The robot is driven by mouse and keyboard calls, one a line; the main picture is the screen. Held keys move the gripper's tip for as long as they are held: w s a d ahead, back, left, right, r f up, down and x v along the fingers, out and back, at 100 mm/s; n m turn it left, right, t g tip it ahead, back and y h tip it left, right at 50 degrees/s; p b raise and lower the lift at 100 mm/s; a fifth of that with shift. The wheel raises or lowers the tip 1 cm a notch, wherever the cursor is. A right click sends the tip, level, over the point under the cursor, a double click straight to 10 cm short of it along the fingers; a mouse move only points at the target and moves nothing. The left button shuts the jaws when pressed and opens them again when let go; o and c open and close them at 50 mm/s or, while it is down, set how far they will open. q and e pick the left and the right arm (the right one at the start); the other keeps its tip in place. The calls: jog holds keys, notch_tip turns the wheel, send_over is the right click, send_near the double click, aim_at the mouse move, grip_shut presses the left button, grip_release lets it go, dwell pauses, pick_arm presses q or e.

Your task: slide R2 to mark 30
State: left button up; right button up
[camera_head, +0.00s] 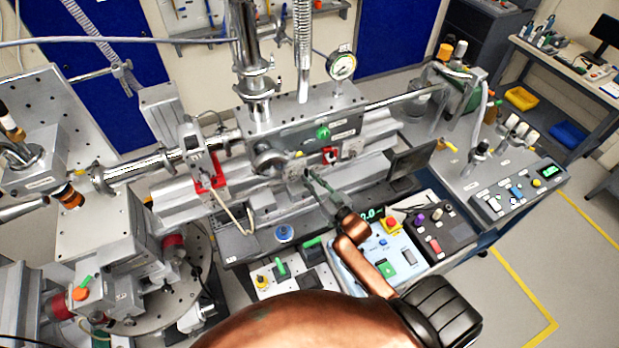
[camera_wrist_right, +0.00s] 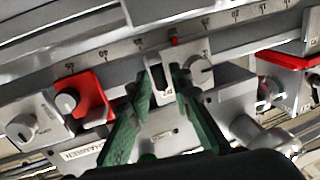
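My right gripper (camera_head: 312,178) reaches down to the front of the rail, with its green fingers pointing at a small grey rider. In the right wrist view, the fingertips of my right gripper (camera_wrist_right: 161,66) stand on either side of a slotted upright part of this grey rider (camera_wrist_right: 190,48), which has a round knob. I cannot tell whether the fingers touch it. A red pointer sits above it, by the rail scale (camera_wrist_right: 118,43). No R2 label is legible. My left gripper is not in view.
A red rider with a knob (camera_wrist_right: 84,94) stands to the left on the rail in the wrist view, and another red part (camera_wrist_right: 283,61) to the right. Control boxes (camera_head: 372,262) stand below my right gripper. A dark monitor (camera_head: 411,160) stands right of it.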

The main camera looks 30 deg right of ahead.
jog(key=s, duration=1.1)
jog(key=shift+s+d, duration=0.15)
jog(key=shift+d, duration=0.25)
